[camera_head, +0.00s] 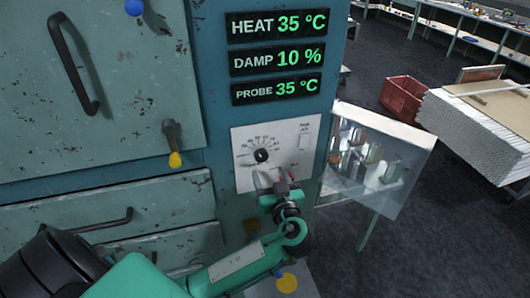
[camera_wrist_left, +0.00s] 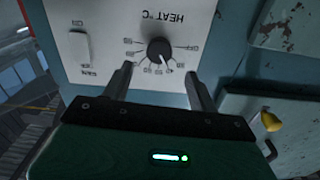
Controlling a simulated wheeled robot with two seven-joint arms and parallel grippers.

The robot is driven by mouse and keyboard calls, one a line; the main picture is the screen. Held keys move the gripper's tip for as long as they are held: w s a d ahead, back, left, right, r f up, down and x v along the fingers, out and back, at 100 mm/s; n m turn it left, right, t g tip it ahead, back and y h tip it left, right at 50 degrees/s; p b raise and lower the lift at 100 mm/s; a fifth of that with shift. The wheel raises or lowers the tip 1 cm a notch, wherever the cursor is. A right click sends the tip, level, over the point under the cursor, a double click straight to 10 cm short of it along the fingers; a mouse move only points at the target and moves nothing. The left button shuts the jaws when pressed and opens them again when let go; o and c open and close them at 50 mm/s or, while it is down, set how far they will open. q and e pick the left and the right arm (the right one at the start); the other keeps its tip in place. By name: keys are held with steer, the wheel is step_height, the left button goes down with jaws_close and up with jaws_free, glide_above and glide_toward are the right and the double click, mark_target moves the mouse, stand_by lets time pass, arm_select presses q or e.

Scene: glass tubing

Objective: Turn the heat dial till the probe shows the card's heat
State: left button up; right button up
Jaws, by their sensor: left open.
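The black heat dial (camera_head: 261,155) sits on a white panel marked with a printed scale. It also shows upside down in the left wrist view (camera_wrist_left: 160,51). The HEAT display (camera_head: 277,24) reads 35 °C and the PROBE display (camera_head: 276,89) reads 35 °C. My left gripper (camera_head: 281,178) is just below the dial. In the left wrist view its two fingers (camera_wrist_left: 158,84) stand apart, with the dial seen between and beyond their tips. It holds nothing. I cannot make out a card with a heat on it. My right gripper is out of view.
The DAMP display (camera_head: 277,58) reads 10 %. A switch (camera_head: 304,141) is on the same panel. A door handle (camera_head: 75,62) and a yellow-ended latch (camera_head: 173,145) are at left. A glass-fronted case (camera_head: 375,160) is right of the panel, with a red crate (camera_head: 403,100) beyond.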

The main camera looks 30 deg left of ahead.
mark_target(262, 158)
arm_select(q)
steer(key=p+x, duration=0.3)
steer(key=x, duration=0.3)
steer(key=shift+r, duration=0.2)
steer(key=shift+w+a+f, duration=0.25)
steer(key=shift+w+a, duration=0.35)
steer(key=shift+a, duration=0.05)
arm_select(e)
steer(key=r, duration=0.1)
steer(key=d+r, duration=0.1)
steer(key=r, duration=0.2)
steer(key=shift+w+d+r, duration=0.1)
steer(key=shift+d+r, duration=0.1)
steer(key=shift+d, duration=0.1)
